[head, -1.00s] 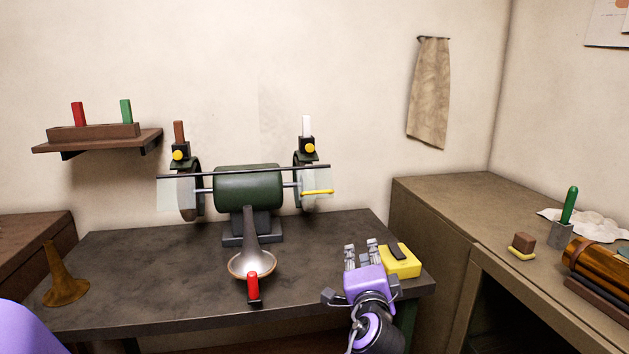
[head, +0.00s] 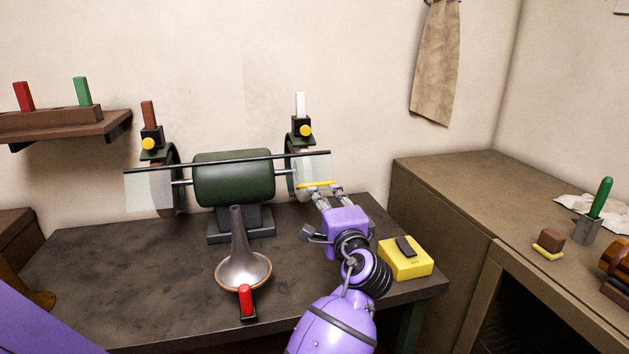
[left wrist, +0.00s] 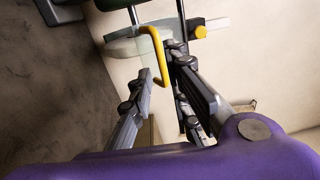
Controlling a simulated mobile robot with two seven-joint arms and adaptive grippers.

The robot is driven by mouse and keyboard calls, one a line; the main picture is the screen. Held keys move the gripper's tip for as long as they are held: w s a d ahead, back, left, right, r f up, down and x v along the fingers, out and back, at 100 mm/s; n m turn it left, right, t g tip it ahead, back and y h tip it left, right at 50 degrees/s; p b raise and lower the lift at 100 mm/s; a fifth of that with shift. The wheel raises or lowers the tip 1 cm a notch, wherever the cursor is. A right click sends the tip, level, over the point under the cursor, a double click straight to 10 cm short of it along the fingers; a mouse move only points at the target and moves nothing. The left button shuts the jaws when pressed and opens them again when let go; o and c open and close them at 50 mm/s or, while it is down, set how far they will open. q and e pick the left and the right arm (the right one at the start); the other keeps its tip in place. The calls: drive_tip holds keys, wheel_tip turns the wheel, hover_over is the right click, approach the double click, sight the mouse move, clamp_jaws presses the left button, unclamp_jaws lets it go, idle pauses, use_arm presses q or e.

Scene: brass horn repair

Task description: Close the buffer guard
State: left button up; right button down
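The buffer has a green motor body (head: 234,177) and a wheel at each end. A dark bar (head: 230,161) runs across it with clear guard panels hanging below. A yellow handle (head: 317,184) sits on the right panel and also shows in the left wrist view (left wrist: 158,55). My left gripper (head: 328,192) is at this handle, fingers pointing to it. In the left wrist view its fingers (left wrist: 163,68) are spread apart, with the handle's end between the tips; contact is unclear. My right gripper is not in view.
A yellow box (head: 408,262) with a black top lies right of my left wrist. A brown cabinet (head: 440,190) borders the bench on the right.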

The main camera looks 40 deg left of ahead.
sight(318, 185)
use_arm(q)
drive_tip(key=shift+w+a+r, duration=0.2)
drive_tip(key=shift+w+a, duration=0.05)
drive_tip(key=shift+a, duration=0.1)
drive_tip(key=x, duration=0.6)
drive_tip(key=shift+w+a+p, duration=0.1)
drive_tip(key=shift+p, duration=0.2)
clamp_jaws()
drive_tip(key=shift+f, duration=0.1)
